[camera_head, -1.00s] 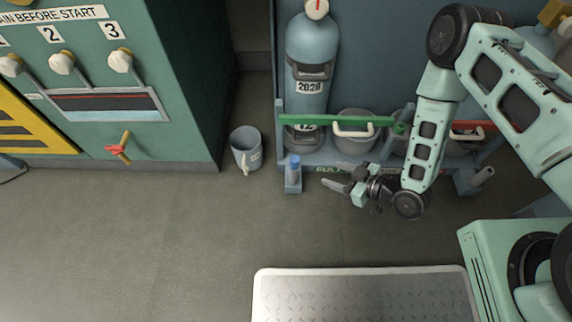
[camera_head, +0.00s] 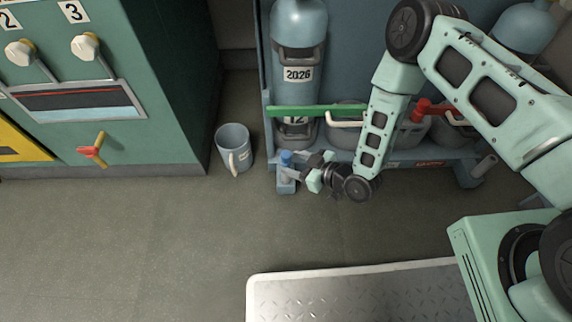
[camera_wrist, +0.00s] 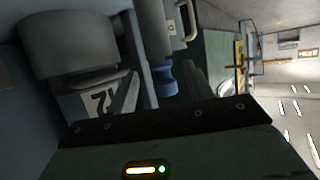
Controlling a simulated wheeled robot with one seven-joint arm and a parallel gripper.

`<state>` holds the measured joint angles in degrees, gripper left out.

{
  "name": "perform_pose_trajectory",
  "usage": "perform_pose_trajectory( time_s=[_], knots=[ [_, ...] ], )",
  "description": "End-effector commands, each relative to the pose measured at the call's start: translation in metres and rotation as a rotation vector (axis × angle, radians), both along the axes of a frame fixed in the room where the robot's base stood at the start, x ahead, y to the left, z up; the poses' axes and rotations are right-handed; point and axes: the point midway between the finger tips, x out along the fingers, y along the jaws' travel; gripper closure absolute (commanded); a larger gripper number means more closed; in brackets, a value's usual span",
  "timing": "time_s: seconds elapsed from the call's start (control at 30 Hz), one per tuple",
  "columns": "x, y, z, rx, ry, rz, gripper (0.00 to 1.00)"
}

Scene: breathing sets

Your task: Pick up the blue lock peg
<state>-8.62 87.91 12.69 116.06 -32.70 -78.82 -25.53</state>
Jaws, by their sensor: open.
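The blue lock peg (camera_head: 286,158) sits upright in the top of a short grey-blue post at the rack's front left corner. In the wrist view the blue peg (camera_wrist: 166,78) shows between and beyond the two dark fingers. My gripper (camera_head: 299,170) is open and empty, just right of the peg and post. The fingers also show in the wrist view (camera_wrist: 161,80), one on each side of the peg, with no clear contact. In the head view the fingertips partly overlap the post, so the exact gap is hard to tell.
The rack holds a grey-blue cylinder (camera_head: 299,50) marked 2026 behind a green bar (camera_head: 318,111). A grey-blue mug (camera_head: 233,148) stands on the floor to the left, beside the green cabinet (camera_head: 165,120). A metal plate (camera_head: 350,298) lies in front; floor between is clear.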

Motion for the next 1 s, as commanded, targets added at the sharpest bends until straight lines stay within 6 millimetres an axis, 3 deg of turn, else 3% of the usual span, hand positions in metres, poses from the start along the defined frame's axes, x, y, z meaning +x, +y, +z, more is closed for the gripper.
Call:
perform_pose_trajectory(
  time_s=[0.4, 0.73, 0.9, 1.0],
  knots=[
    [0.025, 0.035, -0.019, 0.001, -0.003, 0.001, 0.49],
    [0.028, 0.039, -0.018, 0.001, -0.001, 0.000, 0.49],
    [0.028, 0.039, -0.018, 0.000, 0.000, 0.000, 0.96],
    [0.028, 0.039, -0.018, 0.001, -0.001, 0.000, 0.97]
  ],
)
